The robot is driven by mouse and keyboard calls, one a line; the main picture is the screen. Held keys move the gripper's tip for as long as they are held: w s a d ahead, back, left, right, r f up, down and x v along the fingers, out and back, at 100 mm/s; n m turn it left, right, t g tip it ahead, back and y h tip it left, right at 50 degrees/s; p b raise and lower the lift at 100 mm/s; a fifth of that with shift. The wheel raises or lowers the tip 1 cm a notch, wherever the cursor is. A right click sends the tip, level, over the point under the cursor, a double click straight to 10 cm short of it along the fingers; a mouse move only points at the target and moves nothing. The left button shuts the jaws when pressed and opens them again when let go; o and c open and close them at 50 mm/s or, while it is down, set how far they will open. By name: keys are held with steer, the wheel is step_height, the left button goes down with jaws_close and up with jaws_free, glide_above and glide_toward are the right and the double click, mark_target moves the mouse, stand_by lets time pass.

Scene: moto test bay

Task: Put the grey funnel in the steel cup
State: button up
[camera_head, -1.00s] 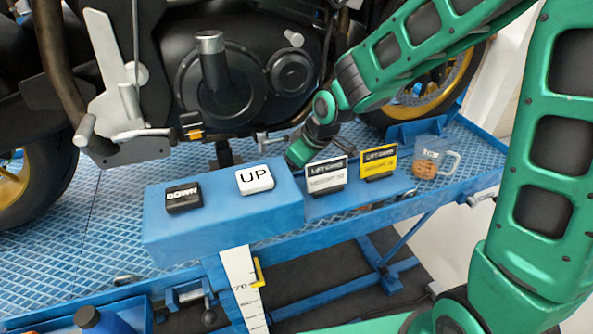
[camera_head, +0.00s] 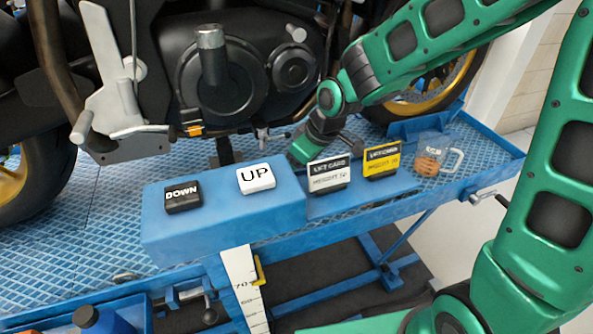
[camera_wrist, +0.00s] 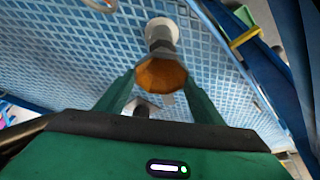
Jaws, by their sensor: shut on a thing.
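My gripper (camera_wrist: 152,85) is shut on a grey thing with an orange-brown round end facing the wrist camera. It looks like the grey funnel (camera_wrist: 161,73), but I cannot be sure. A grey shape and a pale round form (camera_wrist: 161,27) show just beyond it over the blue deck; I cannot tell whether they belong to the steel cup. In the head view my wrist (camera_head: 305,148) is low behind the blue button box, and the fingertips and held thing are hidden. I cannot identify the steel cup for certain in the head view.
The blue box with DOWN (camera_head: 183,197) and UP (camera_head: 256,178) buttons stands in front of my gripper. A white-and-black card (camera_head: 328,176), a yellow card (camera_head: 382,160) and a clear mug (camera_head: 438,158) stand to its right. The motorcycle engine (camera_head: 225,90) is close behind.

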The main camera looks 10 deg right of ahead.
steer(key=shift+w+r, duration=0.15)
steer(key=shift+r, duration=0.7)
steer(key=shift+w+r, duration=0.1)
steer(key=shift+r, duration=0.75)
